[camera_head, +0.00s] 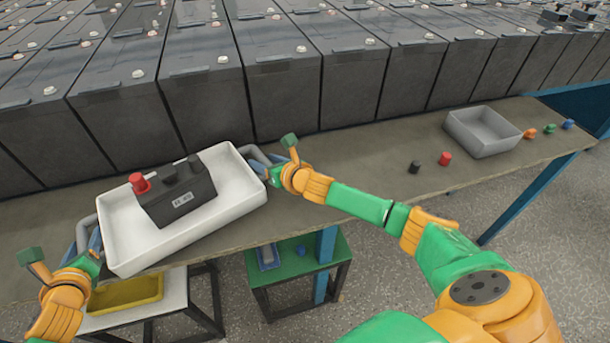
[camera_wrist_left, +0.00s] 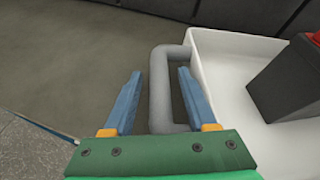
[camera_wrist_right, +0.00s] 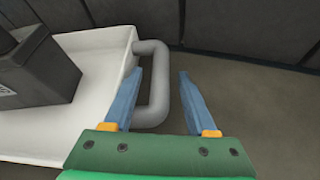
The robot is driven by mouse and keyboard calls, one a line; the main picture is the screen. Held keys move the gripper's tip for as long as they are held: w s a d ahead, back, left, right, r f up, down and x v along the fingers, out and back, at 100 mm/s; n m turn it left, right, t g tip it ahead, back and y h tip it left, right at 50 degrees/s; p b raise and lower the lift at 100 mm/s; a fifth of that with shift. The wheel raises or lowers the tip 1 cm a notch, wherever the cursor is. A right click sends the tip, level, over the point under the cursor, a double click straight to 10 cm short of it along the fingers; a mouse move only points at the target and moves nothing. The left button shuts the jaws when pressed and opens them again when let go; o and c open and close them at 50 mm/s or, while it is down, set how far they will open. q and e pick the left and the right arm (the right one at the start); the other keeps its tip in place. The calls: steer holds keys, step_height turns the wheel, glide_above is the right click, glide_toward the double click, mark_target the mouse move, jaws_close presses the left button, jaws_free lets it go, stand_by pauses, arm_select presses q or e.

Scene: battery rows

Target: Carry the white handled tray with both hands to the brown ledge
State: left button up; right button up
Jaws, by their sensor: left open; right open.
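The white handled tray (camera_head: 248,192) sits on the brown ledge (camera_head: 350,160) in front of the battery rows. A dark box with a red cap (camera_head: 178,192) stands in it. My left gripper (camera_head: 88,238) is open at the tray's left grey handle; in the left wrist view its fingers (camera_wrist_left: 158,98) stand either side of that handle (camera_wrist_left: 160,85). My right gripper (camera_head: 268,165) is open at the right handle; in the right wrist view its fingers (camera_wrist_right: 156,95) stand either side of the handle's outer bar (camera_wrist_right: 160,90). Whether the fingers touch the handles cannot be told.
A grey bin (camera_head: 483,130), a black cap (camera_head: 414,167), a red cap (camera_head: 445,158), an orange one (camera_head: 529,133) and a blue one (camera_head: 568,124) are on the ledge to the right. Below stand a green stool (camera_head: 290,270) and a white stool with a yellow tray (camera_head: 125,294).

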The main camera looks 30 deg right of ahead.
steer(key=shift+s+r, duration=0.1)
steer(key=shift+s, duration=0.05)
steer(key=v, duration=1.2)
steer(key=shift+a, duration=0.1)
arm_select(q)
steer(key=v, duration=1.1)
steer(key=shift+s, duration=0.2)
steer(key=shift+r, duration=0.1)
arm_select(e)
steer(key=shift+f, duration=0.25)
steer(key=shift+f+b, duration=0.2)
steer(key=shift+b, duration=0.25)
arm_select(q)
steer(key=s+a, duration=0.2)
steer(key=a, duration=0.1)
steer(key=s+a, duration=0.1)
steer(key=a, duration=0.1)
steer(key=shift+a, duration=0.15)
